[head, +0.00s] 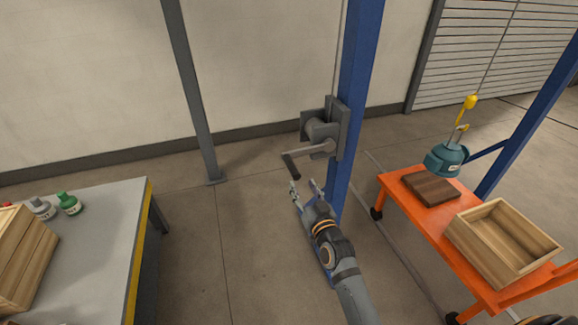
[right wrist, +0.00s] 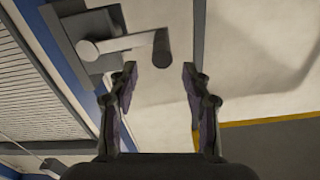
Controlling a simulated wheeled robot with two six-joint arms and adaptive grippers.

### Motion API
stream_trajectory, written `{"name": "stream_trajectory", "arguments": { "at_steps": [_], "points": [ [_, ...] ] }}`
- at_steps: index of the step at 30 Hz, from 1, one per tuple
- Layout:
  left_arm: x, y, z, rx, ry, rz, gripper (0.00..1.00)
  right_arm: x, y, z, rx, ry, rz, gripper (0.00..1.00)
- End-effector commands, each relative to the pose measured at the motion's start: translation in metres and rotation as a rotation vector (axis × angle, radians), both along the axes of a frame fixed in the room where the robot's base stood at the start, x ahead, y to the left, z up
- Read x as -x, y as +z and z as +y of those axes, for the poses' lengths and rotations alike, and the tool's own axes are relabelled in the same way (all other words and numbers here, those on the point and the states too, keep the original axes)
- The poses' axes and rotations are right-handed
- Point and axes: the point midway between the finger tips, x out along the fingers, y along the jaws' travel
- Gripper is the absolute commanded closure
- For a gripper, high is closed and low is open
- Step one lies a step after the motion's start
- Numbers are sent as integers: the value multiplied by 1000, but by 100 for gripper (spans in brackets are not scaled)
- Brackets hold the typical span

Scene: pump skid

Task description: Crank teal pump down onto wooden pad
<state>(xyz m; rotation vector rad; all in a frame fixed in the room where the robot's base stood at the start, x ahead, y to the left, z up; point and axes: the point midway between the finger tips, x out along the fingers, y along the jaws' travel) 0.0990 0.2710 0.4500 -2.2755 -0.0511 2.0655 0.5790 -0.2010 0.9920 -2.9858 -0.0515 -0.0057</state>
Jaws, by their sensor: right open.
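The teal pump (head: 446,160) hangs from a yellow hook (head: 467,107) above the dark wooden pad (head: 431,189) on the orange cart. The grey winch (head: 325,128) is fixed to a blue post, and its crank handle (head: 291,164) points down to the left. My right gripper (head: 304,187) is open and empty just below the crank handle. In the right wrist view the dark handle grip (right wrist: 161,48) shows beyond and between my open fingertips (right wrist: 159,68), apart from them. My left gripper is not in view.
An open wooden crate (head: 468,242) stands on the orange cart (head: 436,226) near the pad. A grey table (head: 105,232) at left bears a wooden crate (head: 28,262) and bottles (head: 69,203). The blue post (head: 357,75) rises right beside my right gripper. Floor between table and post is clear.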

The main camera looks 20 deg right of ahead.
Motion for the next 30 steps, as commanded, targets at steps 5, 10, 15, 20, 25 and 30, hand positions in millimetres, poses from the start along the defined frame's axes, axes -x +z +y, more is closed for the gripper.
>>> {"name": "stream_trajectory", "arguments": {
  "at_steps": [5,10,15,20,25,30],
  "points": [
    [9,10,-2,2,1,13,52,-37,5,1,0,1,-2,51],
    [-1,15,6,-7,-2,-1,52,-72,3,2,1,0,-1,51],
    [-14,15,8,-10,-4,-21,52,-91,1,3,0,0,1,51],
    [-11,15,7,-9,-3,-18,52,-96,1,3,1,0,1,51],
    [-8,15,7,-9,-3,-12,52,-96,1,3,1,0,1,51],
    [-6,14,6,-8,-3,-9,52,-96,1,3,1,0,1,74]
  ]
}}
